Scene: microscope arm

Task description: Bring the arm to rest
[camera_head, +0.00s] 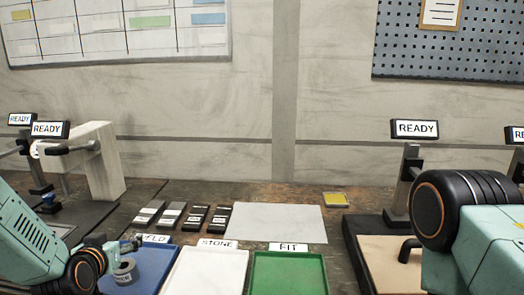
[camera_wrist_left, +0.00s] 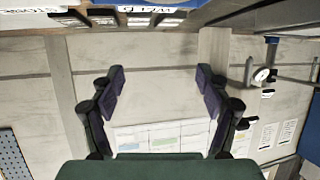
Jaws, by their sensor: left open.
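My left gripper (camera_wrist_left: 161,82) is open in the left wrist view, with nothing between its fingers; the wall and chart lie beyond. A dark stand (camera_head: 404,180) with a READY sign (camera_head: 415,129) is at the right. A pale angled stand (camera_head: 100,160) is at the left.
A white tray (camera_head: 205,275) and a green tray (camera_head: 290,275) line the table's front. Several dark labelled slides (camera_head: 195,219) lie behind them, beside a bare grey sheet (camera_head: 278,222). A small yellow tray (camera_head: 336,199) lies farther back.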

